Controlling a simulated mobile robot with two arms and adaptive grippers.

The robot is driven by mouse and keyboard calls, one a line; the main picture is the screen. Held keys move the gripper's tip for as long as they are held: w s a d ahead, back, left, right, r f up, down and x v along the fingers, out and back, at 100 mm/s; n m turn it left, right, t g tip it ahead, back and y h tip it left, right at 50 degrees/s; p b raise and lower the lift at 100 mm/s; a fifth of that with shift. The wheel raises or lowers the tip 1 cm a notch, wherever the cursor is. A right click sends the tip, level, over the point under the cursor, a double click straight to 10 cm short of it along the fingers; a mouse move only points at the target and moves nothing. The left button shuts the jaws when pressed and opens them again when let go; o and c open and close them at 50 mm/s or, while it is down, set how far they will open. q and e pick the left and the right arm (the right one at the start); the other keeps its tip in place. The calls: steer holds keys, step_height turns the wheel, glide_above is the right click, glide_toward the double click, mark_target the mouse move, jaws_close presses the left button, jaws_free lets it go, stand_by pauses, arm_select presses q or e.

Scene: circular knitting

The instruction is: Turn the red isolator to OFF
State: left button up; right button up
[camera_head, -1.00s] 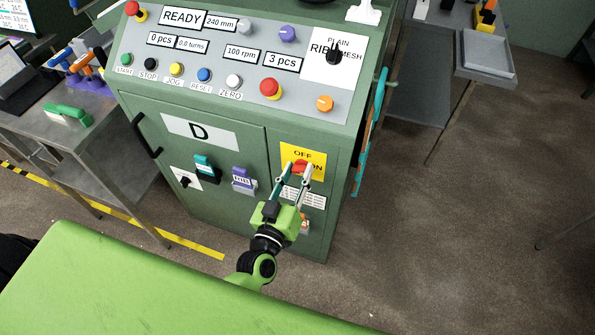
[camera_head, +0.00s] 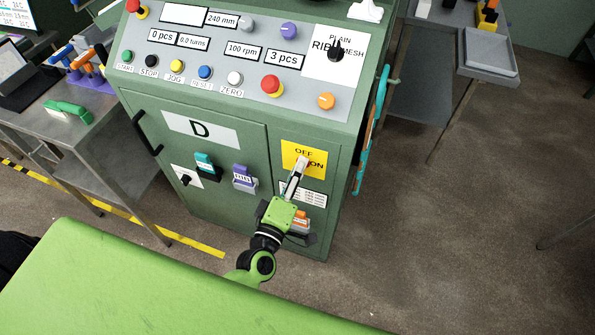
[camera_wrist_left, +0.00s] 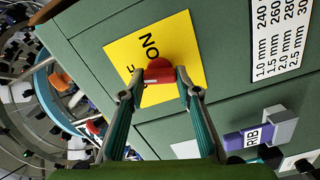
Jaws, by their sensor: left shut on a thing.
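The red isolator (camera_wrist_left: 158,72) is a red knob on a yellow plate (camera_wrist_left: 185,55), marked OFF and ON, on the front of the green machine cabinet. In the wrist view my left gripper (camera_wrist_left: 160,76) has its fingertips on opposite sides of the knob, gripping it. The plate also shows in the head view (camera_head: 290,150), where my left gripper (camera_head: 301,164) reaches it from below and hides the knob. The picture there does not show which mark the knob points to. My right gripper is in neither view.
The control panel (camera_head: 210,62) with several buttons is above. A teal handle (camera_head: 204,162) and a purple block (camera_head: 243,178) are left of the isolator. An orange part (camera_head: 301,217) shows behind my gripper. A steel table (camera_head: 75,135) stands at the left.

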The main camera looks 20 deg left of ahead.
arm_select(q)
steer(key=shift+n+b, duration=0.35)
steer(key=shift+n, duration=1.35)
steer(key=o, duration=1.1)
steer(key=s, duration=1.2)
steer(key=shift+a, duration=0.25)
steer(key=shift+f, duration=0.1)
